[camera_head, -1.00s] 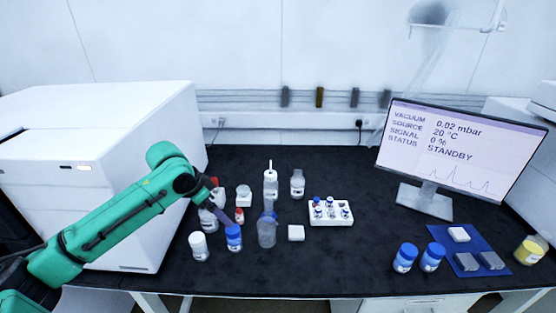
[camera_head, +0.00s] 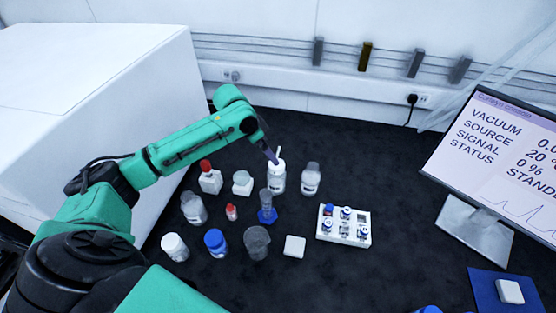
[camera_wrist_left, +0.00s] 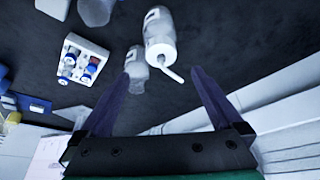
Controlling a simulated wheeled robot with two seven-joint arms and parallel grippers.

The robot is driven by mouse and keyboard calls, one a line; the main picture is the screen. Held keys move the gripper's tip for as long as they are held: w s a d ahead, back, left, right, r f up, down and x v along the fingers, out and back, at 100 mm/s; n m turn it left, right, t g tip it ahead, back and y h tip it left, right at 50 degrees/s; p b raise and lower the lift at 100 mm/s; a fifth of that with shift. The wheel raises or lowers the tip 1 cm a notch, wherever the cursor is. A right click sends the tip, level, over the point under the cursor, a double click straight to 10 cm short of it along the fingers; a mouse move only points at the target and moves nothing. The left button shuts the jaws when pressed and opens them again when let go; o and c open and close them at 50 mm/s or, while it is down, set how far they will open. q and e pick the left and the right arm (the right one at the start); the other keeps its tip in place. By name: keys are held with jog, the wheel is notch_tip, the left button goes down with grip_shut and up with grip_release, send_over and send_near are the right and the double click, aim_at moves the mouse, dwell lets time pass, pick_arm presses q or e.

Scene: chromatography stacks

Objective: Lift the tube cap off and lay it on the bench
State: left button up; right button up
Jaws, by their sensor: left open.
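I cannot tell for sure which piece is the tube cap. A rack (camera_head: 366,240) holds several small vials, one with a blue cap (camera_head: 328,209); the rack also shows in the left wrist view (camera_wrist_left: 99,50). A small red-capped vial (camera_head: 231,212) stands on the bench among the bottles. My left gripper (camera_head: 274,160) is at the top of a white spouted wash bottle (camera_head: 278,181). In the left wrist view its jaws (camera_wrist_left: 166,82) are open and empty, with the wash bottle (camera_wrist_left: 160,40) beyond them, spout pointing between the fingers. My right gripper is not in view.
A clear bottle (camera_head: 311,179) stands right of the wash bottle. A red-topped bottle (camera_head: 210,182), a blue-based cylinder (camera_head: 267,214), a beaker (camera_head: 257,243), a blue-capped jar (camera_head: 215,243) and a white-capped jar (camera_head: 175,247) crowd nearby.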

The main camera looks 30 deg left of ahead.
pick_arm(q)
jog(key=p+x, duration=0.2)
jog(key=x, duration=0.6)
jog(key=shift+w+f, duration=0.1)
jog(key=shift+f, duration=0.4)
jog(key=c, duration=1.4)
notch_tip(320, 180, up, 24)
jog(key=shift+p, duration=1.05)
jog(key=shift+c, duration=0.2)
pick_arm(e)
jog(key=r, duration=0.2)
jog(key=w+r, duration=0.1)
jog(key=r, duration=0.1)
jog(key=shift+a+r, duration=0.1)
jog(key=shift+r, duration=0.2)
pick_arm(q)
jog(key=shift+f, duration=0.1)
